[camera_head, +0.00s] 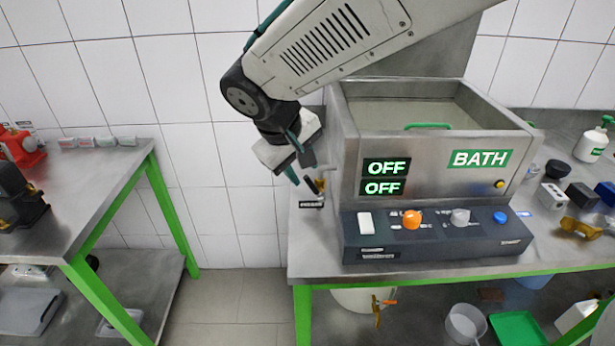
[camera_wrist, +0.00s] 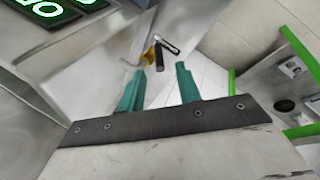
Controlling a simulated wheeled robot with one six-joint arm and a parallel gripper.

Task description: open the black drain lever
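The black drain lever (camera_head: 320,184) sits on a small brass valve at the lower left side of the steel bath. In the wrist view the black lever (camera_wrist: 159,54) shows beyond my fingertips, beside the yellow brass valve body (camera_wrist: 149,54). My gripper (camera_head: 297,163) is tilted down at the bath's left side, just up and left of the lever. In the wrist view my gripper (camera_wrist: 160,74) has its two teal fingers apart with nothing between them. The lever appears just ahead of the gap; I cannot tell whether a finger touches it.
The steel bath (camera_head: 350,130) stands right of my gripper, with a dark control box (camera_head: 430,252) in front. A small black label (camera_head: 311,204) lies below the valve. A green-legged table (camera_head: 110,200) stands left, across a free floor gap. Another brass valve (camera_head: 377,308) hangs under the bench.

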